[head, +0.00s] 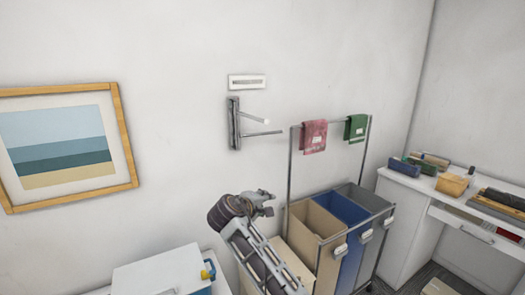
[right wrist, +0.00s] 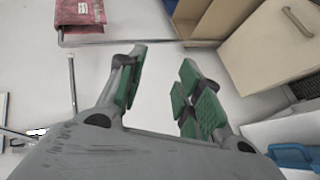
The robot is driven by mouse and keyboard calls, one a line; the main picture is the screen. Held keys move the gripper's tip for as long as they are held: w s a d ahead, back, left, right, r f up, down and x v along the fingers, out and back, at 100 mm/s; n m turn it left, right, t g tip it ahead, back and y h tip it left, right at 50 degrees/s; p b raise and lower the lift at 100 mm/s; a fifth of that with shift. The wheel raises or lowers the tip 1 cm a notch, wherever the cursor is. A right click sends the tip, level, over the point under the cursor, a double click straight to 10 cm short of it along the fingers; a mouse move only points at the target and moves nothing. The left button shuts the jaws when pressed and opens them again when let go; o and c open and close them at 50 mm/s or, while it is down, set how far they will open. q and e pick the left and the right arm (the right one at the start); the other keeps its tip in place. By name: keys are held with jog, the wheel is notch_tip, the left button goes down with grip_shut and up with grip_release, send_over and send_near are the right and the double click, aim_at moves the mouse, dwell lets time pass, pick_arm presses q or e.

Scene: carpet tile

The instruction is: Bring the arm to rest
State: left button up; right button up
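My right arm rises from the bottom middle of the head view, with its gripper (head: 268,203) raised in front of the pale wall, left of the laundry sorter (head: 330,240). In the right wrist view the gripper (right wrist: 165,80) has its two green-padded fingers spread apart, with only the pale wall between them. It holds nothing. My left arm and gripper are in neither view.
A wall rack (head: 234,125) with two projecting rods is above my right gripper. A red cloth (head: 313,136) and a green cloth (head: 355,127) hang on the sorter's rail. A white-lidded box (head: 158,273) stands lower left; a cluttered white desk (head: 405,185) stands right.

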jog(key=s+d+f+m+g+y, duration=0.25)
jog(key=s+d+f, duration=0.4)
jog(key=f, duration=0.45)
jog(key=s+d+f+m+g+y, duration=0.25)
jog(key=s+d+f, duration=0.25)
jog(key=s+f, duration=0.4)
jog(key=s+d+f+m+g+y, duration=0.1)
jog(key=s+d+f+m+g, duration=0.3)
jog(key=s, duration=0.8)
jog(key=s+d+f+n+t, duration=0.15)
jog(key=s+d, duration=0.45)
jog(key=s, duration=0.6)
notch_tip(320, 180, down, 34)
jog(key=s+g, duration=0.2)
jog(key=s+d+f, duration=0.2)
jog(key=s+f, duration=0.7)
jog(key=s, duration=0.2)
jog(key=s+d+f+g, duration=0.1)
jog(key=s+d+f, duration=0.2)
jog(key=s+f, duration=0.7)
jog(key=shift+s+f, duration=0.25)
jog(key=shift+s, duration=0.4)
